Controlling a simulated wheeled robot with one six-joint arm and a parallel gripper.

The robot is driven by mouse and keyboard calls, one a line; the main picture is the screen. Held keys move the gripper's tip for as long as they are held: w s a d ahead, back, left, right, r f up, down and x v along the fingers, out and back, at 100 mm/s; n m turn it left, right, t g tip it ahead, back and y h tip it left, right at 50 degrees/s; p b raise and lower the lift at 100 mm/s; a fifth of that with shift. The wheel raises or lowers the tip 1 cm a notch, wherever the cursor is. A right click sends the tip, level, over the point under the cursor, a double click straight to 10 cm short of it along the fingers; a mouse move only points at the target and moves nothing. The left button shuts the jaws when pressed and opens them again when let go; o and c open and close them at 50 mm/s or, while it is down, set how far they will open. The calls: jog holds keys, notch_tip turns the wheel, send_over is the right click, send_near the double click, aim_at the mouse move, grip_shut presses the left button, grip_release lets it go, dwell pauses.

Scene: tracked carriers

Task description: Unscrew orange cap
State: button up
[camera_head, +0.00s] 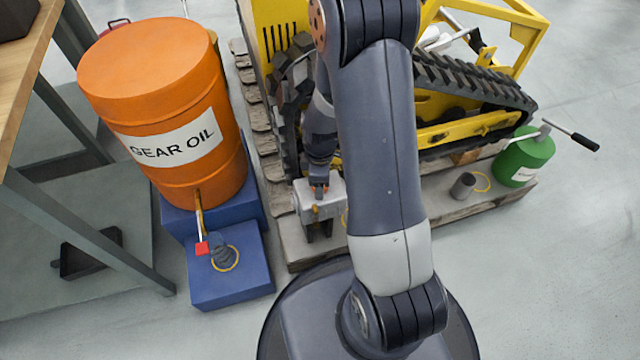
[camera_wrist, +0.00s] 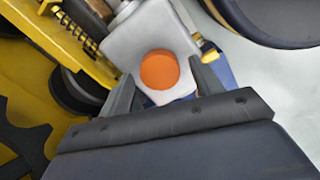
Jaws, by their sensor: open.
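The orange cap (camera_wrist: 159,70) is round and sits on a pale grey block (camera_wrist: 145,38) in the wrist view. My gripper (camera_wrist: 161,76) is open, with one dark finger to the left of the cap and one to the right. A gap shows between each finger and the cap, so neither appears to touch it. In the head view my gripper (camera_head: 320,186) reaches down over the pale block (camera_head: 312,206), beside the yellow tracked carrier (camera_head: 435,133). Only a bit of orange shows there between the fingers, and my arm hides part of the area.
An orange gear oil drum (camera_head: 160,105) with a tap stands left on blue steps (camera_head: 230,285). A green can (camera_head: 523,160) and a small grey cup (camera_head: 463,186) stand right on the pallet (camera_head: 440,215). A workbench (camera_head: 25,85) is at far left. Floor is clear at right.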

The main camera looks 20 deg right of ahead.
jog(key=m, duration=1.2)
jog(key=shift+m, duration=0.3)
jog(key=m, duration=1.3)
jog(key=shift+c, duration=0.5)
jog(key=c, duration=0.7)
jog(key=shift+o, duration=0.2)
jog(key=n, duration=0.9)
jog(key=shift+n, duration=0.3)
